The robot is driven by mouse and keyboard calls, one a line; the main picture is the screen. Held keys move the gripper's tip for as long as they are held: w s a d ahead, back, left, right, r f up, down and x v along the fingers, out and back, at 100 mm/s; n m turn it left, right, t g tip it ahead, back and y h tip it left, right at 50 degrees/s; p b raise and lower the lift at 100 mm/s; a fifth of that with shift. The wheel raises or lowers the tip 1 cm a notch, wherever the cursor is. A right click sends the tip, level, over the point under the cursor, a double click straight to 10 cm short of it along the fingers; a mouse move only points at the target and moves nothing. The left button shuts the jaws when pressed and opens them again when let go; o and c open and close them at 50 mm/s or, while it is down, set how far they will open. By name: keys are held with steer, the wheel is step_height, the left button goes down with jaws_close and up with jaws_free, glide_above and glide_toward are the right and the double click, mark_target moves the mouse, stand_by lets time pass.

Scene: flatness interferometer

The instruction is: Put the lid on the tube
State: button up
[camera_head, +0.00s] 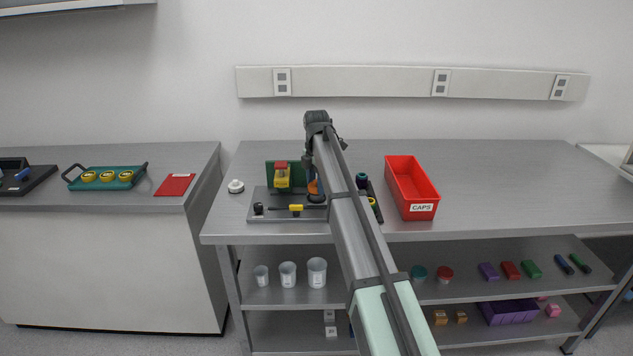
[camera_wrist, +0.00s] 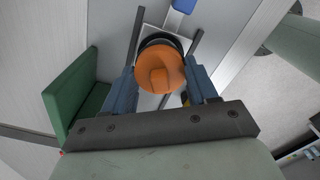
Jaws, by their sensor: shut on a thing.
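My gripper (camera_wrist: 163,72) is shut on a round orange lid with a raised tab (camera_wrist: 160,68) in the wrist view. One finger is on each side of it. A dark round rim (camera_wrist: 157,41) shows just behind the lid, and I cannot tell whether the two touch. In the head view the orange lid (camera_head: 313,187) shows beside my arm, above a dark round piece (camera_head: 316,198) on a grey fixture plate (camera_head: 285,216). I cannot make out the tube clearly; the lid and my arm hide much of that spot.
A green upright panel (camera_wrist: 75,95) stands left of my gripper in the wrist view. A yellow and red block (camera_head: 282,178) stands on the fixture. A red CAPS bin (camera_head: 424,207) is to the right. The bench (camera_head: 520,190) beyond it is clear.

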steer(key=o, duration=1.1)
steer(key=shift+o, duration=0.3)
steer(key=shift+o, duration=0.8)
steer(key=shift+r, duration=0.2)
steer(key=shift+r, duration=3.3)
